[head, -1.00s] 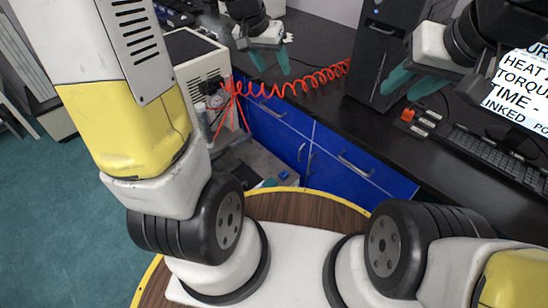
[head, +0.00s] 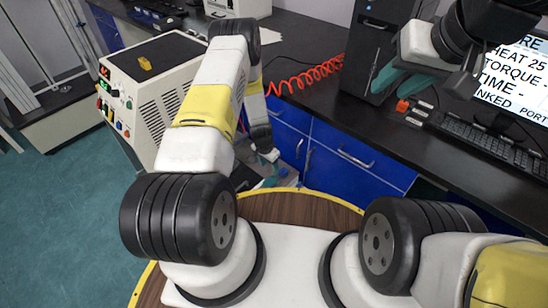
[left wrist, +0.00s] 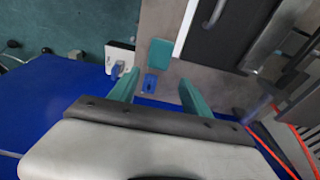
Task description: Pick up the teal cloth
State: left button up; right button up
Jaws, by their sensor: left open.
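The teal cloth (left wrist: 160,54) looks like a small flat square in the left wrist view, on a grey surface beside a dark slab. My left gripper (left wrist: 158,90) is open and empty, its two teal fingers apart and pointing toward the cloth, which lies a little beyond the fingertips. In the head view my left gripper (head: 270,156) is low in front of the blue cabinet, and the cloth is hard to make out there. My right gripper (head: 402,82) has its teal fingers apart, above the black desk near the computer tower, with nothing seen between them.
A small blue piece (left wrist: 151,83) lies just below the cloth. A white block with a blue part (left wrist: 118,58) is to its left. Blue cabinet doors (head: 345,160), a red coiled hose (head: 310,76) and a beige instrument (head: 150,85) surround the low work area.

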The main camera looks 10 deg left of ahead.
aim_at(271, 181)
pick_arm(q)
jog(key=shift+s+f, duration=0.2)
jog(key=shift+f, duration=0.4)
jog(key=shift+s+f, duration=0.2)
jog(key=shift+f, duration=0.4)
jog(key=f, duration=0.7)
jog(key=shift+w+d+f, duration=0.1)
jog(key=shift+w+d, duration=0.1)
jog(key=shift+w, duration=0.1)
grip_shut()
